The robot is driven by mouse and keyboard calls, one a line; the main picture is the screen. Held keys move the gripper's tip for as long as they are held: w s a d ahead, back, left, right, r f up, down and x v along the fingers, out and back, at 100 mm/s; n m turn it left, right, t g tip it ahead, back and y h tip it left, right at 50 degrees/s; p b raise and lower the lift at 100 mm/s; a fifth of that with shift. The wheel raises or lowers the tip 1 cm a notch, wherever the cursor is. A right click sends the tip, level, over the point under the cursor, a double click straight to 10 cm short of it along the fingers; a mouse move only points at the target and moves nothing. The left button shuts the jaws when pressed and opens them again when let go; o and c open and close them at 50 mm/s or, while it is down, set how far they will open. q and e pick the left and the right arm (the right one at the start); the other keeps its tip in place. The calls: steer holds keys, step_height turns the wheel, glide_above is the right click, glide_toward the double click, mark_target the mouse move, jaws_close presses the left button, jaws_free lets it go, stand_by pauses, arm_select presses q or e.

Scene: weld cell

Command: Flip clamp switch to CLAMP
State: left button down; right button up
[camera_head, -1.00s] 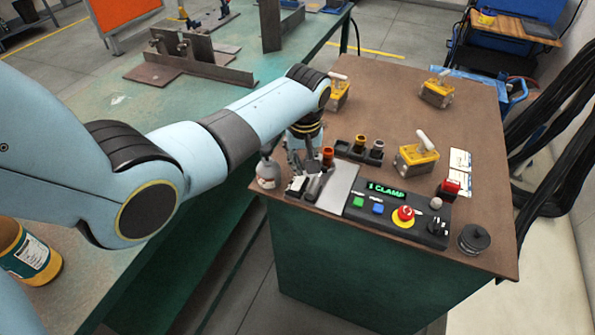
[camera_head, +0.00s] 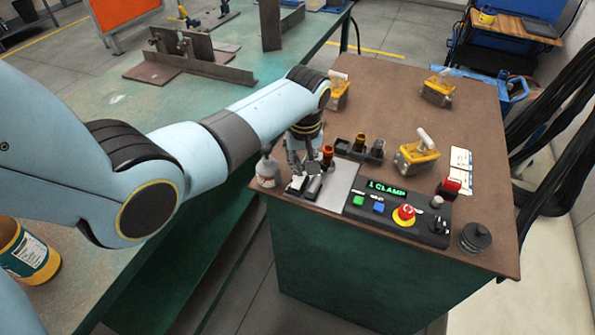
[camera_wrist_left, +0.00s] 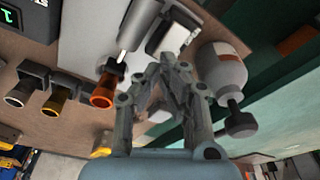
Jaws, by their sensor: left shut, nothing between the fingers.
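A grey plate (camera_head: 339,187) lies at the left front corner of the brown tabletop. Two small switch-like devices sit at its left, a black-and-white one (camera_head: 296,184) and a grey one (camera_head: 314,185). I cannot read which is the clamp switch. A control panel (camera_head: 398,213) stands to the right, its green display (camera_head: 386,188) appearing to read "1 CLAMP". My left gripper (camera_head: 296,170) is shut and empty, pointing down just behind the devices. In the left wrist view its fingertips (camera_wrist_left: 168,62) meet close to a grey device (camera_wrist_left: 172,38); contact is unclear. My right gripper is not in view.
An orange-topped cylinder (camera_head: 327,154) stands close right of the gripper, and a white rounded bottle (camera_head: 267,172) close left. Dark holders (camera_head: 359,150) stand behind the plate. A red mushroom button (camera_head: 405,212) is on the panel.

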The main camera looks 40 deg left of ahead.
arm_select(q)
steer(key=shift+f+b, duration=0.5)
steer(key=shift+f, duration=0.25)
stand_by(0.4)
step_height(320, 180, up, 7)
steer(key=p, duration=0.8)
steer(key=shift+s, duration=0.1)
